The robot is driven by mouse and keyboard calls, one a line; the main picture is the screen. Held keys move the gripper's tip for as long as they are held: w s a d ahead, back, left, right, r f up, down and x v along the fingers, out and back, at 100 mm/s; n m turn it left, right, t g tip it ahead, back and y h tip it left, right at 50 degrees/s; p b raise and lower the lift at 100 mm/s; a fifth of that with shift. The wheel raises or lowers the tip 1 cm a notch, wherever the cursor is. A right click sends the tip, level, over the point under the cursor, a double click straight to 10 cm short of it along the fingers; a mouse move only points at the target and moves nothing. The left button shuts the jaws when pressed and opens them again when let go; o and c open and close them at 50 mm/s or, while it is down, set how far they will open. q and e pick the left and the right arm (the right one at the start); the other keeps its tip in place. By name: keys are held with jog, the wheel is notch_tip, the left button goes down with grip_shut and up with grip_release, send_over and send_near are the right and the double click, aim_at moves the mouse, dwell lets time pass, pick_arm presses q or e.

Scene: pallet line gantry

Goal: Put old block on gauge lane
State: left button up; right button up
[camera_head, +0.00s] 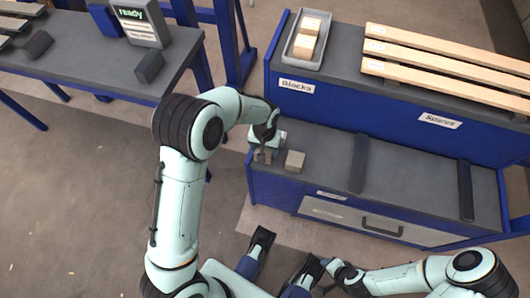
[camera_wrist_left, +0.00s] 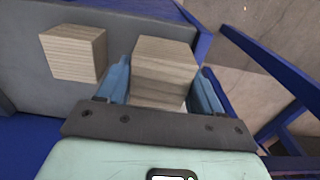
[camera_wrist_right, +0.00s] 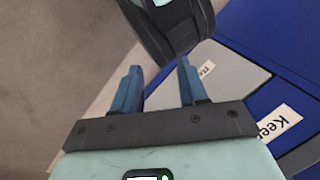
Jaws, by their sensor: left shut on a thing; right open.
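My left gripper (camera_head: 263,148) is at the left end of the low grey bench top. It is shut on a grey-brown wooden block (camera_wrist_left: 165,62), which sits between its two blue fingers in the left wrist view. I cannot tell whether this block touches the bench. A second, similar block (camera_head: 294,161) stands on the bench just right of the gripper; it also shows in the left wrist view (camera_wrist_left: 75,53). My right gripper (camera_wrist_right: 158,82) is open and empty, low in front of the bench. No lane marked as gauge is readable.
A grey tray (camera_head: 287,55) with pale blocks (camera_head: 306,38) stands on the raised shelf, above a "Blocks" label. Pale planks (camera_head: 440,45) lie to its right, above "Spares". Another table (camera_head: 95,62) at the left holds a "ready" display (camera_head: 137,20). Dark strips (camera_head: 361,163) cross the bench.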

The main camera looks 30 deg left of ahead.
pick_arm(q)
jog(key=shift+f, duration=1.35)
pick_arm(e)
jog(key=shift+w+d+f, duration=0.3)
jog(key=shift+w+f, duration=0.15)
jog(key=shift+w, duration=0.1)
pick_arm(q)
jog(key=shift+f+b, duration=0.15)
jog(key=shift+b, duration=0.15)
jog(key=o, duration=1.2)
pick_arm(e)
jog(key=shift+w, duration=0.1)
pick_arm(q)
notch_tip(320, 180, up, 12)
jog(key=p, duration=0.3)
pick_arm(e)
jog(key=s+a+r+g, duration=0.1)
jog(key=s+a+r, duration=0.1)
jog(key=s+r, duration=0.2)
jog(key=shift+s+a+y, duration=0.2)
jog(key=shift+s+y, duration=0.1)
jog(key=shift+s, duration=0.35)
